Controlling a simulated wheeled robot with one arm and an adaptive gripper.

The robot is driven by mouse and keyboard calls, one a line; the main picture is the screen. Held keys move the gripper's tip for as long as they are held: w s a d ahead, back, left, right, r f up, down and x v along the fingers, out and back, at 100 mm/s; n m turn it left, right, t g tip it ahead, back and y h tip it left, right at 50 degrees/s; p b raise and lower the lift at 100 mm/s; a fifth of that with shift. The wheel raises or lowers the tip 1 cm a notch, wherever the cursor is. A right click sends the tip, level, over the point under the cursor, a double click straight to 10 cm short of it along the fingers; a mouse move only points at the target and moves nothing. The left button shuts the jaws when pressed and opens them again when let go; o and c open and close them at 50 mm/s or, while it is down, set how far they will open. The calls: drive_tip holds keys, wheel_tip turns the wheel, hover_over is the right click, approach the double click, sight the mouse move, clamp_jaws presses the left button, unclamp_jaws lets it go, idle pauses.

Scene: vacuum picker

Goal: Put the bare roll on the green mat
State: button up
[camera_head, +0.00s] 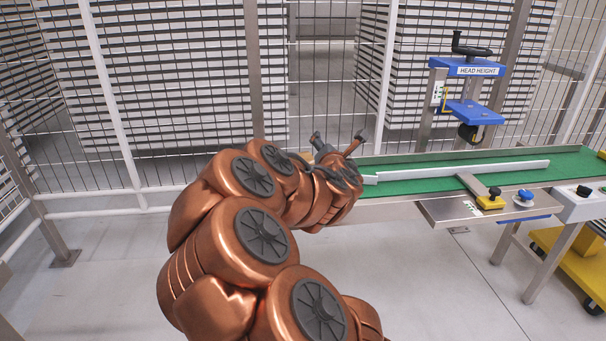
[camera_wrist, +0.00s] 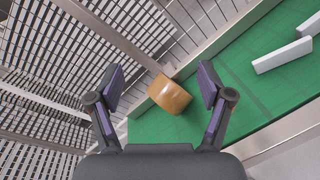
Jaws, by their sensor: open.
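A tan-brown, rounded, block-like piece (camera_wrist: 170,94), which looks like the bare roll, sits at the edge of a green surface (camera_wrist: 225,125) in the wrist view, against a pale metal rail. No wrapping shows on it. My gripper (camera_wrist: 163,68) is open, with one finger on each side of the roll and a gap to both. I cannot tell its height above the roll. In the head view my gripper (camera_head: 337,139) is at the near left end of the green belt (camera_head: 440,183); the roll is mostly hidden there. No separate green mat shows.
White guide bars (camera_wrist: 283,55) lie on the green belt to the right. A metal rail (camera_head: 420,156) runs along its back edge. A wire fence (camera_head: 190,150) stands behind.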

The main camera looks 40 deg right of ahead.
sight(306, 158)
drive_tip(key=f+n+t+y+b, duration=0.1)
drive_tip(key=f+n+y, duration=0.1)
drive_tip(key=n, duration=0.2)
drive_tip(key=w+f+n+t+y+b, duration=0.1)
drive_tip(key=f+n+t+y, duration=0.1)
drive_tip(key=n, duration=0.3)
drive_tip(key=w+f+n+t+y+b, duration=0.1)
drive_tip(key=f+n+t, duration=0.1)
drive_tip(key=n, duration=0.2)
drive_tip(key=shift+w+a+f+y, duration=0.1)
drive_tip(key=shift+w+a+y, duration=0.2)
drive_tip(key=shift+y, duration=0.1)
drive_tip(key=shift+x, duration=1.25)
drive_tip(key=shift+w+d+f+b, duration=0.1)
drive_tip(key=shift+w+f+b, duration=0.1)
drive_tip(key=shift+w, duration=0.4)
drive_tip(key=shift+w+d+f+b, duration=0.15)
drive_tip(key=shift+w+b, duration=0.1)
drive_tip(key=shift+w, duration=0.4)
drive_tip(key=shift+w+d+f+b, duration=0.1)
drive_tip(key=shift+w+f+b, duration=0.1)
drive_tip(key=shift+w, duration=0.4)
drive_tip(key=shift+w+d+r, duration=0.15)
drive_tip(key=shift+w+d, duration=0.05)
drive_tip(key=shift+w, duration=0.45)
